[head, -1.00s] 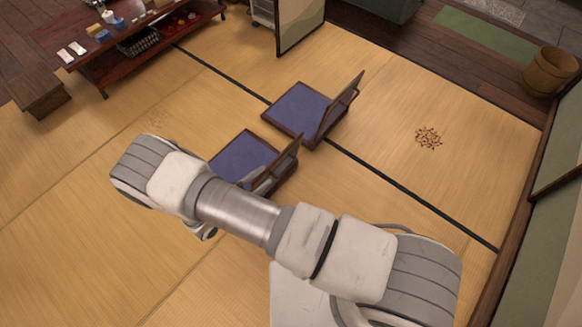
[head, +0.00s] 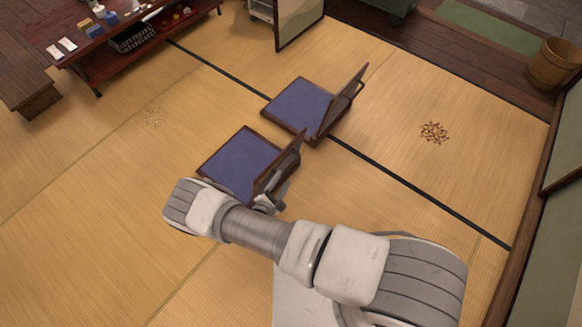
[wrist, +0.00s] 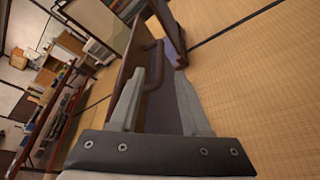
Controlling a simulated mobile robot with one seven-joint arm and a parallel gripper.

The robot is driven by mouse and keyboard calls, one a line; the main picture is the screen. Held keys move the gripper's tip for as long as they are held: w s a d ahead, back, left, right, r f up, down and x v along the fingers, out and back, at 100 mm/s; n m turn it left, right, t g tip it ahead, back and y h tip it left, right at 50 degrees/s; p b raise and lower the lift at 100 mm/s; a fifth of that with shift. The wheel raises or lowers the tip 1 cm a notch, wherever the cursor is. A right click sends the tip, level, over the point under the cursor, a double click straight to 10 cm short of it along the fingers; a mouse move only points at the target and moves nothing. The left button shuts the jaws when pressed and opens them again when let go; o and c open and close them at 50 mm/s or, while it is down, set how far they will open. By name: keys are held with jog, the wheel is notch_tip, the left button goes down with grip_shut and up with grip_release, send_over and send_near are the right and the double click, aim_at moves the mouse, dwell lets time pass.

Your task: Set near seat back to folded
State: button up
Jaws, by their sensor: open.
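The near seat (head: 238,157) is a legless floor chair with a blue cushion and a dark wood frame. Its near seat back (head: 283,163) stands up, leaning outward, on the right side of the cushion. My gripper (head: 268,198) is at the lower outer side of this back, partly hidden by my own arm. In the wrist view my gripper (wrist: 158,85) is open, its two grey fingers apart. The near seat back (wrist: 137,48) shows there with a bar-like handle close to the fingertips. I cannot tell whether they touch.
A matching far seat (head: 298,103) with its back raised stands just behind. A low red table (head: 105,60) with small items is at upper left, beside a wooden bench (head: 28,85). A wooden bucket (head: 553,65) is at right. Tatami around the seats is mostly clear.

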aim_at(289, 168)
jog(key=b+x, duration=0.2)
jog(key=x, duration=0.7)
jog(key=shift+s, duration=0.1)
grip_shut()
dwell(1.1)
